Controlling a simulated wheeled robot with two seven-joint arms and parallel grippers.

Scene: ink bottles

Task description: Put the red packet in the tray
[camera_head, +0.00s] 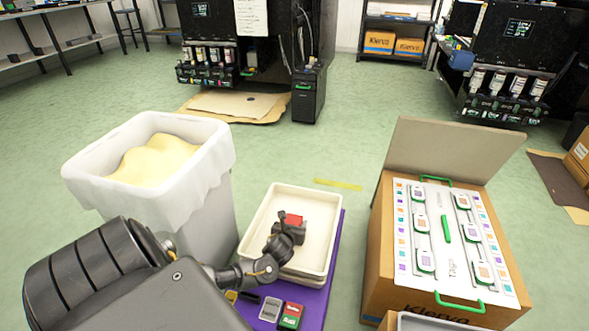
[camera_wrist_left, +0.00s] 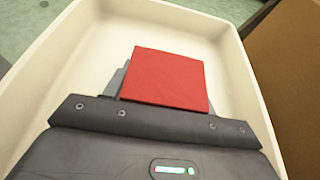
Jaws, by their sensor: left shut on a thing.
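The red packet (camera_head: 293,220) is at the tip of my left gripper (camera_head: 289,229), over the inside of the cream tray (camera_head: 320,211). In the left wrist view the red packet (camera_wrist_left: 168,78) covers most of the fingers, with the pale tray floor and walls (camera_wrist_left: 232,64) around it. My left gripper (camera_wrist_left: 160,90) is shut on the packet. I cannot tell whether the packet touches the tray floor. My right gripper is in neither view.
The tray stands on a purple surface (camera_head: 340,240). Small items, including a red and green one (camera_head: 290,316), lie in front of it. A white lined bin (camera_head: 215,190) stands to the left, and an open cardboard box (camera_head: 375,270) with a labelled panel to the right.

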